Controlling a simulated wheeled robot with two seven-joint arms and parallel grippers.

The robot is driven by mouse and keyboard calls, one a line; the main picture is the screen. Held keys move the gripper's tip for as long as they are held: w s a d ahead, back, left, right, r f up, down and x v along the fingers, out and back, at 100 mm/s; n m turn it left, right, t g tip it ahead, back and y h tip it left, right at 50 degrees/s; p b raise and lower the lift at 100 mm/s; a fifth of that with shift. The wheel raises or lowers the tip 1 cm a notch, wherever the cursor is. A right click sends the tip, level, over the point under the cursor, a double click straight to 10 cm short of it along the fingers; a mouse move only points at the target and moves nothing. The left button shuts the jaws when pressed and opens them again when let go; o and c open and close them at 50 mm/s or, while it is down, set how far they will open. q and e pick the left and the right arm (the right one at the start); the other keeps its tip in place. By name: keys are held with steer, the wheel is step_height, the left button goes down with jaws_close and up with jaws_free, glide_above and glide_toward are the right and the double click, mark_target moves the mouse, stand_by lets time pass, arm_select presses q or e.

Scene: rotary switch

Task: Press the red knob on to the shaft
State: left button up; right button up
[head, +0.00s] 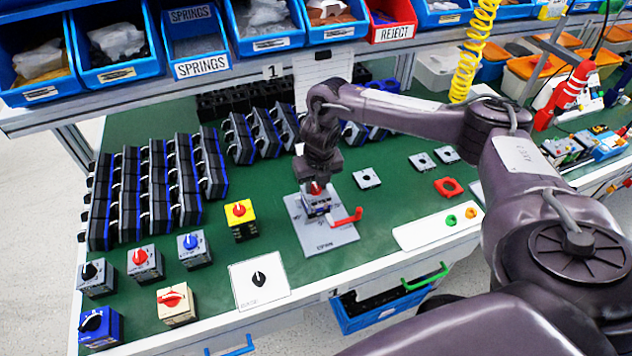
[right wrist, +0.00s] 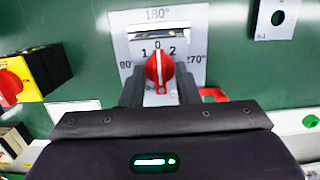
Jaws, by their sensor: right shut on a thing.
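The red knob (head: 316,188) sits over the switch body (head: 318,205) on the grey fixture plate (head: 330,236). My right gripper (head: 317,181) reaches down from above and is shut on the knob. The shaft is hidden under the knob, so I cannot tell how deep the knob sits. My left gripper is out of view.
A red lever (head: 347,217) sticks out at the fixture's right side. A yellow switch box (head: 240,218) with a red knob stands to its left. Several knobbed switches stand at front left. A white card (head: 259,281) lies in front.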

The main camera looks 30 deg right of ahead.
steer(key=o, duration=1)
steer(key=shift+r, duration=0.1)
steer(key=shift+r, duration=0.4)
steer(key=r, duration=0.2)
steer(key=r+b, duration=0.1)
steer(key=r, duration=0.1)
steer(key=shift+s+a+r, duration=0.1)
steer(key=shift+s, duration=0.25)
steer(key=shift+r+p, duration=0.45)
steer(key=shift+r, duration=0.4)
steer(key=shift+s+r, duration=0.2)
steer(key=shift+r, duration=0.25)
